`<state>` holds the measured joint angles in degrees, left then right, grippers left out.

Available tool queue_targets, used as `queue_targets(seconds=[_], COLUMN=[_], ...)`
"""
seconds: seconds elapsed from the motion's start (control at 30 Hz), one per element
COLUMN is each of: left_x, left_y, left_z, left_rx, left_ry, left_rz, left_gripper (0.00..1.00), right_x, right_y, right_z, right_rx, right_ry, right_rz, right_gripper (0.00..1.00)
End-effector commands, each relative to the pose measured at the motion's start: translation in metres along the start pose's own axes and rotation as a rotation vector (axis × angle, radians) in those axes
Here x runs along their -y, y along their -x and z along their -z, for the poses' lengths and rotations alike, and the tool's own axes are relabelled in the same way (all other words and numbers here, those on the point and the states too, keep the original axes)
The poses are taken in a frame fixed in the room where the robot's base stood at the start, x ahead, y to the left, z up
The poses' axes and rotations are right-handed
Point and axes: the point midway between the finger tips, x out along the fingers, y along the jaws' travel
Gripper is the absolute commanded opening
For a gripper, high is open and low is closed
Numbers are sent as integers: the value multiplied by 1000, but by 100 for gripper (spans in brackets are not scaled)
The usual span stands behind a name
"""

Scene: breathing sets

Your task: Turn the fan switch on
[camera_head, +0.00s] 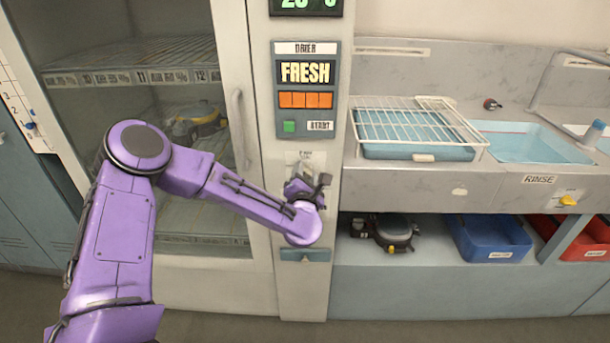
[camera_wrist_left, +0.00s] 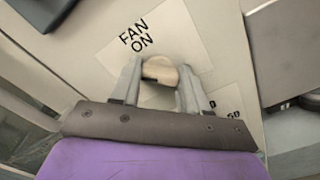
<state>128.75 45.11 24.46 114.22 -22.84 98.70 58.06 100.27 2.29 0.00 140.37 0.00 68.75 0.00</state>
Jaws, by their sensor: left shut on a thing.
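The fan switch is a beige rounded knob (camera_wrist_left: 161,71) on a pale label marked "FAN ON" (camera_wrist_left: 137,36) in the left wrist view. My left gripper (camera_wrist_left: 160,82) is shut on this knob, with one finger on each side of it. In the head view my left gripper (camera_head: 305,185) is against the narrow panel (camera_head: 304,225), just below the "START" button row, and it hides the knob. Part of the label (camera_head: 306,157) shows above it. I cannot tell which way the switch is set. My right gripper is in neither view.
A drier display reading "FRESH" (camera_head: 305,72) is above the switch. A glass-doored cabinet (camera_head: 240,115) with wire shelves is on the left. A counter with a white rack (camera_head: 405,115) and a rinse basin (camera_head: 525,140) is on the right, with a blue tray (camera_head: 490,238) below.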

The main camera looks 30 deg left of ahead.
Motion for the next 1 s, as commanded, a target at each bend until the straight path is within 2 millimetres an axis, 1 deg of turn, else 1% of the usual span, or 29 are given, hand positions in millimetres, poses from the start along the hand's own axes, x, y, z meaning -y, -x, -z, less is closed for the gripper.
queue_targets(seconds=[0.3, 0.6, 0.8, 1.0], left_x=[0, 1, 1, 1], left_y=[0, 0, 0, 1], left_z=[0, 0, 1, 1], left_rx=[0, 0, 0, -2], left_ry=[-301, -564, -695, -779], left_rz=[1, 2, 2, 3], left_gripper=[14, 14, 14, 14], right_x=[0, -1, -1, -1], right_y=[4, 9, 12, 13], right_z=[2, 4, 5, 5], right_rx=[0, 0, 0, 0], right_ry=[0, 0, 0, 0], right_rz=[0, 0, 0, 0], right_gripper=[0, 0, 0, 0])
